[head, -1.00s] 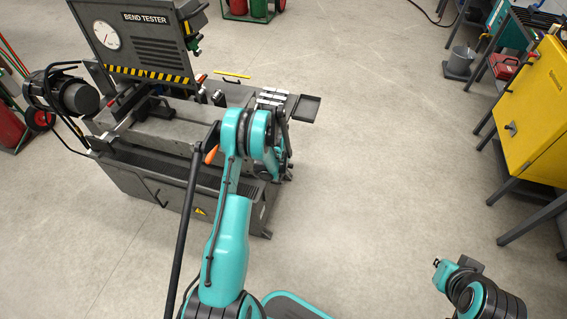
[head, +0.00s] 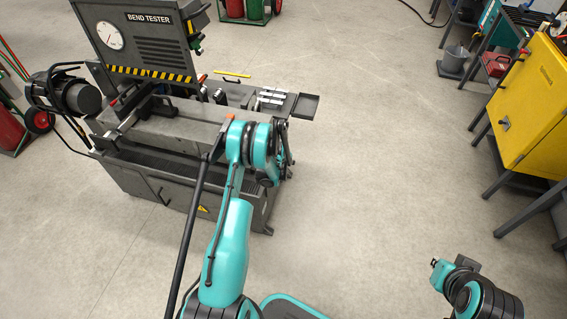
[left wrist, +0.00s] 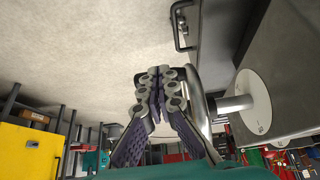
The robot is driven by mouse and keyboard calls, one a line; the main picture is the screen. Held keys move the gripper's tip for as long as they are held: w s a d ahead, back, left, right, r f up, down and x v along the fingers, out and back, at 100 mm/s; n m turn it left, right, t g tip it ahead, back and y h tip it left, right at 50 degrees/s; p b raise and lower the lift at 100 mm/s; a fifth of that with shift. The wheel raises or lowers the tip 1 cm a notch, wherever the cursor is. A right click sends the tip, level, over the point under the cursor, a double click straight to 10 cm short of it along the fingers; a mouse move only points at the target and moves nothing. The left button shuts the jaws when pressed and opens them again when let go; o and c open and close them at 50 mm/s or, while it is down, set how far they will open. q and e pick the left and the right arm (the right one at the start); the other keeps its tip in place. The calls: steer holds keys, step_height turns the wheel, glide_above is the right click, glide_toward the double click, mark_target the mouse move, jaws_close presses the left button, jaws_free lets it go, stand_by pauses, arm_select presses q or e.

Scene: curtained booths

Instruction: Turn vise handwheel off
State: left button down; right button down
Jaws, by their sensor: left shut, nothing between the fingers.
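The handwheel shows in the left wrist view as a shiny metal ring (left wrist: 202,115), partly hidden behind my fingers. A shaft joins it to a pale round disc (left wrist: 251,101) on the side of a grey machine body. My left gripper (left wrist: 159,84) is shut and empty, with its fingers in front of the ring; I cannot tell whether they touch it. In the head view my left arm reaches the right end of the bend tester (head: 150,45), and hides the wheel and most of the gripper.
A dark tray (head: 303,105) sticks out from the machine's right end. A wheeled motor unit (head: 75,95) stands at the left. Open floor lies between machine and cabinet.

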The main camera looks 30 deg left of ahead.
arm_select(q)
steer(key=shift+x, duration=2.75)
arm_select(e)
steer(key=shift+w, duration=0.35)
arm_select(q)
steer(key=shift+s, duration=0.35)
